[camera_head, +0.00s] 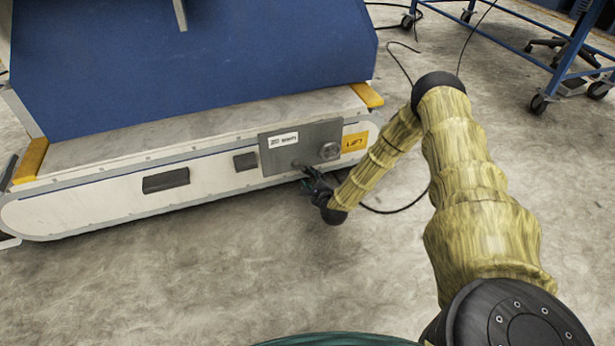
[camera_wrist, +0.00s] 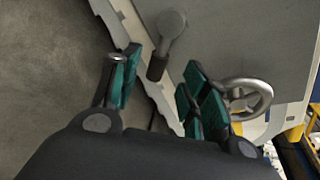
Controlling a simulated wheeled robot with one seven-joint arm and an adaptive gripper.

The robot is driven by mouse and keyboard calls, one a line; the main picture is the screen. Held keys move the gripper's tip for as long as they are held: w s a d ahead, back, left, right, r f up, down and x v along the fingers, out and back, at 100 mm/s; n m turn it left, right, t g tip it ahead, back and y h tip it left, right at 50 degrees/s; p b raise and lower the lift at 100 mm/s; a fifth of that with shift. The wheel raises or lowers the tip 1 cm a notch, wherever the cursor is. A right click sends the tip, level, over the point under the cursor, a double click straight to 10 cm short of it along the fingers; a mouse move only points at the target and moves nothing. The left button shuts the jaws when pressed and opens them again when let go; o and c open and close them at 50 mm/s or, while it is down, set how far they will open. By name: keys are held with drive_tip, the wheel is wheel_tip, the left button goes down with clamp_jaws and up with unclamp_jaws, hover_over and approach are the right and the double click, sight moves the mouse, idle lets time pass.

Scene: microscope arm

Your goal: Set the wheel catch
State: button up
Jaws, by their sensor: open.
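A grey plate (camera_head: 283,150) on the side of the white machine base carries a small handwheel (camera_head: 329,151) and a lever, mostly hidden by my gripper in the head view. In the wrist view the lever (camera_wrist: 168,38) has a round pivot and a dark cylindrical handle. The spoked handwheel (camera_wrist: 247,98) is right of it, beyond my right fingers. My gripper (camera_wrist: 160,84) is open with green finger pads. The lever's handle shows between the fingers, with gaps on both sides. I cannot tell how deep it sits between them. My gripper (camera_head: 314,184) is at the plate's lower edge.
The white base (camera_head: 100,203) has a dark recessed handle (camera_head: 166,181) and yellow corner pieces. A yellow label (camera_head: 355,142) is right of the plate. Cables lie on the floor behind my arm. A blue wheeled cart (camera_head: 560,65) stands back right. The front floor is clear.

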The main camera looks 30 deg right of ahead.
sight(306, 172)
drive_tip(key=b+x, duration=0.1)
drive_tip(key=x, duration=0.3)
drive_tip(key=shift+f+b, duration=0.1)
drive_tip(key=shift+b, duration=0.2)
drive_tip(key=shift+w+d, duration=0.15)
drive_tip(key=shift+w, duration=0.6)
clamp_jaws()
